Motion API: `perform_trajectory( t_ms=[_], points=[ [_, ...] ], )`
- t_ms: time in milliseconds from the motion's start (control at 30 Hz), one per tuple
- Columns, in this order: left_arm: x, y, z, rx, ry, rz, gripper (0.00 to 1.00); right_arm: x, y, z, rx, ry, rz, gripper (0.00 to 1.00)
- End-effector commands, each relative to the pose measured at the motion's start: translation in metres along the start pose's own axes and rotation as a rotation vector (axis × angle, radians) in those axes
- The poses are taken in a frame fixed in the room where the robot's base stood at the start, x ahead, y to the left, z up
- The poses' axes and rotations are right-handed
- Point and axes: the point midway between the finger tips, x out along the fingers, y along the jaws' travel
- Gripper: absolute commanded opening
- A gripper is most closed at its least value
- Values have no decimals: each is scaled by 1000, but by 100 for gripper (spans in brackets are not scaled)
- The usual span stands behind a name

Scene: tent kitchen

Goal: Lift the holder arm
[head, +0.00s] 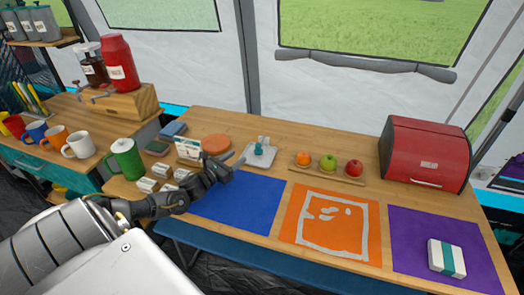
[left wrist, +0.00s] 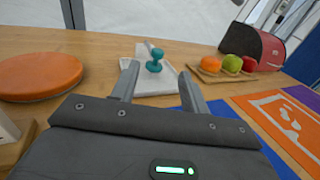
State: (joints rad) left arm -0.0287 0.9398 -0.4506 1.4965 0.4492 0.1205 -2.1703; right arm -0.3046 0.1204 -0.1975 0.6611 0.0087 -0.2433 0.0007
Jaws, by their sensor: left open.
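The holder is a white square base (head: 261,153) on the wooden table. It carries a teal knobbed piece (head: 258,148), which I take to be part of the holder arm. In the left wrist view the teal knob (left wrist: 155,60) stands upright over the white base (left wrist: 155,85), with a short grey bar behind it. My left gripper (head: 231,160) is open and empty, just left of the holder in the head view. In the left wrist view its fingers (left wrist: 160,74) frame the teal knob, still short of it and not touching. My right gripper is out of view.
An orange disc (head: 216,144) and a small card stand (head: 188,150) lie left of the holder. A fruit tray (head: 328,174) and red bread box (head: 425,153) stand to the right. Blue (head: 240,205), orange (head: 290,215) and purple (head: 440,235) mats line the front edge.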

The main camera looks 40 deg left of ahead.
Motion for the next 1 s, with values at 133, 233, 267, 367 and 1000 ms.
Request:
perform_trajectory(
  t_ms=[133,233,267,367,1000],
  points=[
    [0,0,-16,2,-1,1,45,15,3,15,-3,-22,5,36],
    [1,-1,-16,2,-1,-1,45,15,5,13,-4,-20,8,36],
    [2,-2,-16,2,-1,-3,45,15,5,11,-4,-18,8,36],
    [8,-6,-15,0,-1,-9,45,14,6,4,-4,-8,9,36],
    [107,-9,-15,0,-1,-11,45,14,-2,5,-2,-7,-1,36]
  ],
)
